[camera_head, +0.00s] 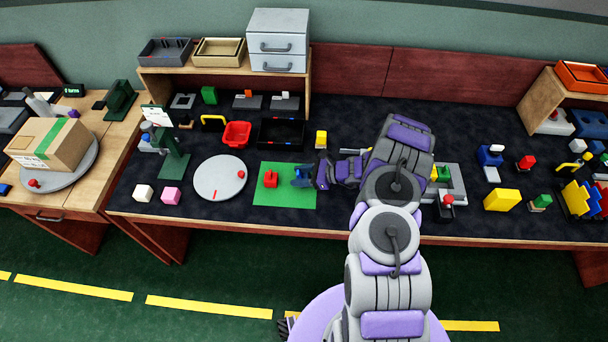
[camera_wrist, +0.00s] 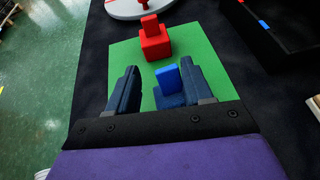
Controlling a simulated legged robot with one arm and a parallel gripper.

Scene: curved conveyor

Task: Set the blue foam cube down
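A blue block (camera_wrist: 167,80) shows in the wrist view, with a brighter upright part above a darker, wider base. It is between the fingers of my gripper (camera_wrist: 159,67), close to the right finger. Green mat shows between the block and the left finger, so the fingers are apart. I cannot tell whether the block touches the right finger. It appears to rest on the green mat (camera_wrist: 122,58). In the head view my gripper (camera_head: 302,177) is low over the mat's right part, and the block is hard to separate from the fingers.
A red stepped block (camera_wrist: 155,42) stands on the mat ahead of my gripper. A white round plate (camera_head: 215,182) is left of the mat. A black tray (camera_head: 281,133) and a red bin (camera_head: 237,134) are behind it. The mat's front left part is clear.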

